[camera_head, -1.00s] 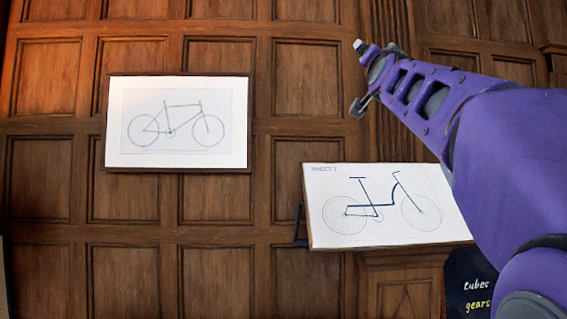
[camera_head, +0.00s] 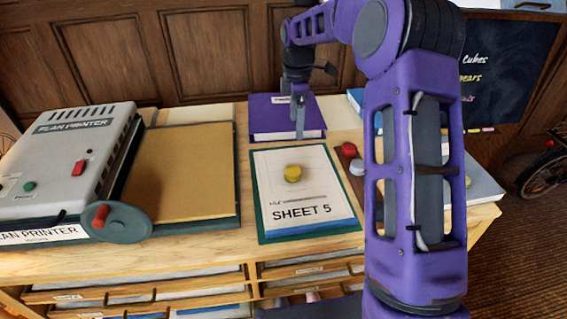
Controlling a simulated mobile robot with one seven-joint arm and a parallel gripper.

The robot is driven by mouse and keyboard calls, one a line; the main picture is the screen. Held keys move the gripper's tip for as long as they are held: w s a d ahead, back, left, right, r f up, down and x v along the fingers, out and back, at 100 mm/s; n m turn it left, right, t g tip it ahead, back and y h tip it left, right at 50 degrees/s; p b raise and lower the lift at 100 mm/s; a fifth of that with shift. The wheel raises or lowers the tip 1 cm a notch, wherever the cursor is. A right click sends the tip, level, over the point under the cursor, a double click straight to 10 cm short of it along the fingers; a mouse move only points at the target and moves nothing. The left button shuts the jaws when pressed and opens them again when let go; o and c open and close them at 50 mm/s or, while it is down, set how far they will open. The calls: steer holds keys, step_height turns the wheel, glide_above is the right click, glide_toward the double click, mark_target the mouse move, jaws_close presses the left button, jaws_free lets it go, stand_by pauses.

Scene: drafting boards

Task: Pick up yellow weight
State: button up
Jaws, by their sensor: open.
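The yellow weight (camera_head: 293,173) is a small round piece lying on the paper marked SHEET 5 (camera_head: 300,209). The sheet lies on a dark green board on the wooden desk. My gripper (camera_head: 299,130) points down, open, behind the yellow weight as seen here and higher in the picture, in front of the purple book or box (camera_head: 262,112). It is apart from the weight, and nothing shows between its fingers. The yellow weight is in full view.
A red weight (camera_head: 348,149) and a pale grey weight (camera_head: 357,167) sit just right of the sheet, beside my arm, which hides part of the desk. A plan printer (camera_head: 72,150) with a tan bed (camera_head: 180,170) fills the left. A chalkboard (camera_head: 500,70) stands behind right.

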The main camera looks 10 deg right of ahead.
steer(key=b, duration=0.2)
glide_above(293, 170)
steer(key=f, duration=1.1)
steer(key=shift+s+d+f, duration=0.15)
steer(key=shift+s+d, duration=0.1)
steer(key=shift+s, duration=0.1)
steer(key=shift+w+a+f+b, duration=0.15)
steer(key=shift+f+b, duration=0.05)
steer(key=shift+f, duration=1.3)
steer(key=shift+w+a+f+b, duration=0.15)
steer(key=shift+f, duration=1.35)
steer(key=shift+r, duration=0.1)
jaws_close()
